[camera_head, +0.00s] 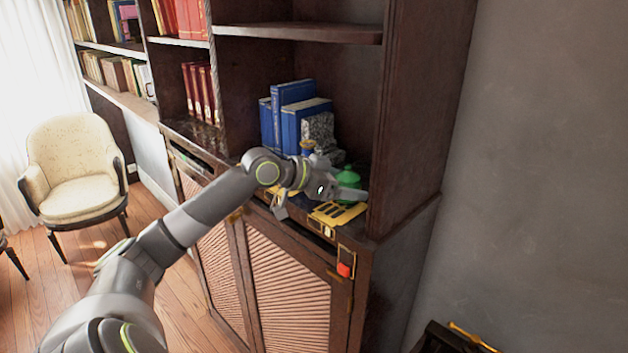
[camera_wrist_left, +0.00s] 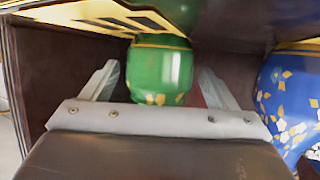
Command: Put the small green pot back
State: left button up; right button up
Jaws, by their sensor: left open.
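The small green pot (camera_head: 347,178) with a lid knob stands on the cabinet ledge at the right, by a yellow slotted plate (camera_head: 338,214). My left gripper (camera_head: 316,199) is open in front of the pot and partly covers it. In the left wrist view the green pot (camera_wrist_left: 160,72) has gold trim and shows between the two spread fingers (camera_wrist_left: 159,76). Its sides look clear of both fingers. Whether it rests on the plate or behind it is hard to tell. My right gripper is not in view.
A blue pot with gold pattern (camera_wrist_left: 288,100) is close beside the gripper. Blue books (camera_head: 293,115) and a grey stone block (camera_head: 318,130) stand behind. The cabinet's right side wall (camera_head: 415,110) is close to the green pot. A cream chair (camera_head: 75,170) stands far left.

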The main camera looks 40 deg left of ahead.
pick_arm(q)
jog(key=b+v, duration=0.1)
jog(key=v, duration=0.3)
jog(key=shift+f, duration=0.1)
jog(key=shift+b+v, duration=0.3)
jog(key=shift+v, duration=1)
jog(key=shift+s+a+r+p, duration=0.1)
jog(key=shift+s+r+p, duration=0.4)
jog(key=shift+p, duration=0.5)
jog(key=shift+s+a+r+p, duration=0.3)
jog(key=shift+s+p, duration=0.3)
jog(key=shift+p, duration=0.4)
jog(key=shift+s+a+p, duration=0.15)
jog(key=shift+p, duration=0.2)
